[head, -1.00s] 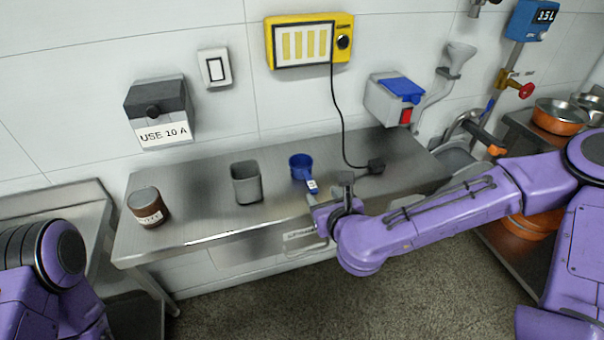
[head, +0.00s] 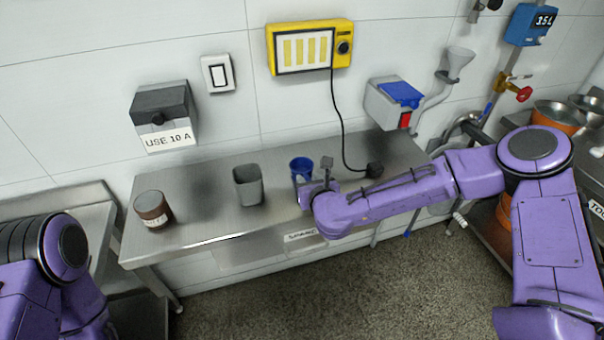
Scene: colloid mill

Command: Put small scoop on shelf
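The small scoop (head: 301,164) is blue and sits on the steel table (head: 215,215), right of a grey square container. Its handle points toward me and is mostly hidden by my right gripper. My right gripper (head: 313,178) is at the handle, just in front of the scoop's cup. Its fingers look apart, one on each side of the handle; whether they touch it I cannot tell. My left arm is at the lower left edge, and its gripper is out of view. A partly hidden label (head: 300,236) shows below the table's front edge; I cannot tell which surface is the shelf.
A grey container (head: 248,186) and a brown labelled jar (head: 153,210) stand left of the scoop. A black plug (head: 374,170) with a cable lies to its right. A tiled wall closes the back. Orange-sided pots (head: 557,116) stand at the right.

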